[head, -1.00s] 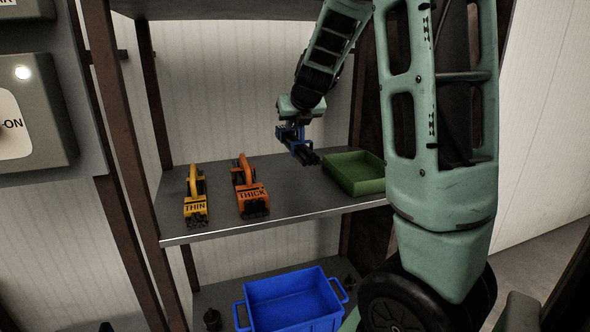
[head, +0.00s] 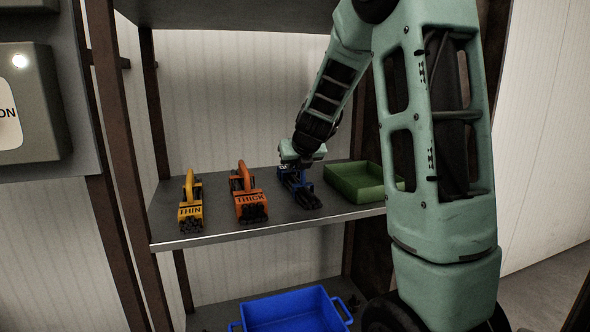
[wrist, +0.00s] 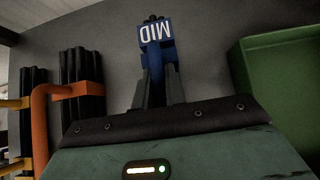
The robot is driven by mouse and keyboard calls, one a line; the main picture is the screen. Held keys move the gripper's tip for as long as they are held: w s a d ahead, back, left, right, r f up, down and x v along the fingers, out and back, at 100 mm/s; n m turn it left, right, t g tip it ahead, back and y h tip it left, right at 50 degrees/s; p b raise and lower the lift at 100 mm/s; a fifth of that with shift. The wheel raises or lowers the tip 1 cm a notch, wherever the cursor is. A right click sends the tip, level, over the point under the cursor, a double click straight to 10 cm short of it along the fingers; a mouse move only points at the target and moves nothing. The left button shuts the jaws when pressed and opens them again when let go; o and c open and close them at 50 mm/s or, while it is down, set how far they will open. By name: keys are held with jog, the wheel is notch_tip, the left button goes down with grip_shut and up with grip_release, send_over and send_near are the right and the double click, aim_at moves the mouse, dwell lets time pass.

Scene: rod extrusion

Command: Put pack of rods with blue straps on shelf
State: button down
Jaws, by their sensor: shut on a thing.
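The pack of dark rods with blue straps (head: 301,190) is at the shelf surface, between the orange pack and the green tray. In the wrist view its blue strap block (wrist: 155,45) reads "MID". My gripper (head: 293,168) is shut on the blue pack from above; its fingers also show in the wrist view (wrist: 156,88). The shelf (head: 230,235) is grey, and the pack looks level on or just above it. Contact underneath cannot be told for sure. My gripper hides the back of the pack.
An orange pack marked "THICK" (head: 249,197) and a yellow pack marked "THIN" (head: 190,211) stand to the left. A green tray (head: 357,192) is close on the right. A blue crate (head: 290,312) sits below. An upper shelf (head: 220,10) is overhead.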

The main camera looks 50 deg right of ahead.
jog(key=c, duration=1.5)
grip_release()
jog(key=shift+f, duration=0.1)
jog(key=shift+o, duration=0.2)
jog(key=shift+r, duration=0.25)
jog(key=p+v, duration=0.7)
jog(key=v, duration=0.3)
jog(key=shift+r, duration=0.1)
jog(key=shift+s+a+r+p, duration=0.4)
jog(key=shift+s+r+p, duration=0.05)
jog(key=shift+s+p, duration=0.25)
